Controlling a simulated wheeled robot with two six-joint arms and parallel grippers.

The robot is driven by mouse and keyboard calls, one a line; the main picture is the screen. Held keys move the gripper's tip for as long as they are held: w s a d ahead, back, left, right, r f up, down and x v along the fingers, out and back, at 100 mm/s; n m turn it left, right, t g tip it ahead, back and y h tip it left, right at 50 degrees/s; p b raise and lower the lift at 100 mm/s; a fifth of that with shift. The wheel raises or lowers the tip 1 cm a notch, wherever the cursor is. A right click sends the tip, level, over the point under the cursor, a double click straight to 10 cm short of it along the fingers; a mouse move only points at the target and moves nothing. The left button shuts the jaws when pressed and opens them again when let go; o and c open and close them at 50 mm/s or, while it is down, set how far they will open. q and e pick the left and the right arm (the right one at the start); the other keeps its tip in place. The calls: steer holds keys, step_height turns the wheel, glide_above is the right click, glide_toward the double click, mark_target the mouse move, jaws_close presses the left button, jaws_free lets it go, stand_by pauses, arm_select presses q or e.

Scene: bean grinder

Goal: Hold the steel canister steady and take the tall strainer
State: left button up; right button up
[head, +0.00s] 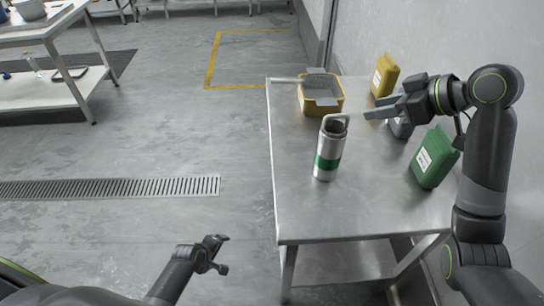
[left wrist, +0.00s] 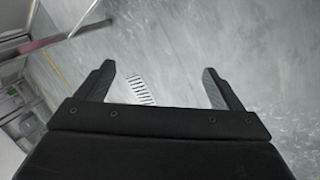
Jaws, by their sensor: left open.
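The steel canister (head: 325,168) with a green band stands upright on the metal table, near its left edge. A pale loop-shaped handle (head: 338,117) rises at its mouth; it may belong to the tall strainer, whose body I cannot make out. My right gripper (head: 369,107) is above the table, to the right of the canister's top, with its fingers apart and pointing left. It appears empty and does not touch the canister. My left gripper (head: 224,254) is open and empty over the floor, left of the table. Its spread fingers also show in the left wrist view (left wrist: 158,78).
A yellow pack (head: 385,75) is at the back, a green pack (head: 434,158) at the right. A grey object (head: 400,129) sits below my right gripper. The table's front is clear.

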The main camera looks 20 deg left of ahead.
mark_target(328, 155)
arm_select(q)
steer(key=w+d+r+n+t+h, duration=0.1)
steer(key=w+d+r+n+h, duration=0.15)
steer(key=w+r, duration=0.55)
steer(key=w+d+r+n+t+h, duration=0.15)
steer(key=w+d+r+n, duration=0.25)
steer(key=r, duration=0.8)
steer(key=s+d+r+n+h, duration=0.1)
steer(key=d+r+n+h, duration=0.3)
steer(key=r, duration=0.6)
steer(key=d+r+n+h, duration=0.1)
steer(key=d+r, duration=0.5)
steer(key=r, duration=0.4)
steer(key=shift+t, duration=0.45)
steer(key=x, duration=1.7)
steer(key=shift+d+f, duration=0.25)
steer(key=shift+s, duration=0.1)
steer(key=c, duration=1.2)
